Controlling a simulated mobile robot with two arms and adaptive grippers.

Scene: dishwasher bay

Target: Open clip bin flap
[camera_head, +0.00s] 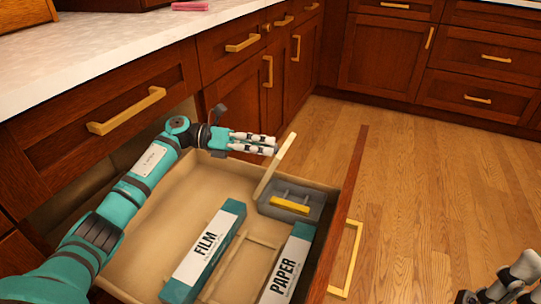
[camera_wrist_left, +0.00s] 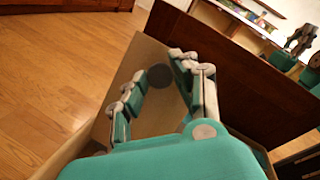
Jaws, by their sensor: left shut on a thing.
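The clip bin (camera_head: 317,212) is a grey divided tray at the right end of the open drawer. A yellow piece (camera_head: 291,205) lies in it. The flap, a thin beige panel (camera_head: 275,164), stands steeply tilted beside the bin's left side. My left gripper (camera_head: 276,146) reaches in from the left with its fingertips at the flap's upper part, shut on it. In the left wrist view, the flap (camera_wrist_left: 140,103) with a dark disc shows behind the fingers (camera_wrist_left: 157,68); the exact contact is unclear. My right gripper (camera_head: 510,283) is partly cut off at the lower right.
The open drawer (camera_head: 340,235) also holds a FILM box (camera_head: 205,252) and a PAPER box (camera_head: 287,268), with low dividers. The drawer's front has a gold handle (camera_head: 346,260). The countertop (camera_head: 100,47) is at upper left. Wooden floor (camera_head: 430,180) lies clear at right.

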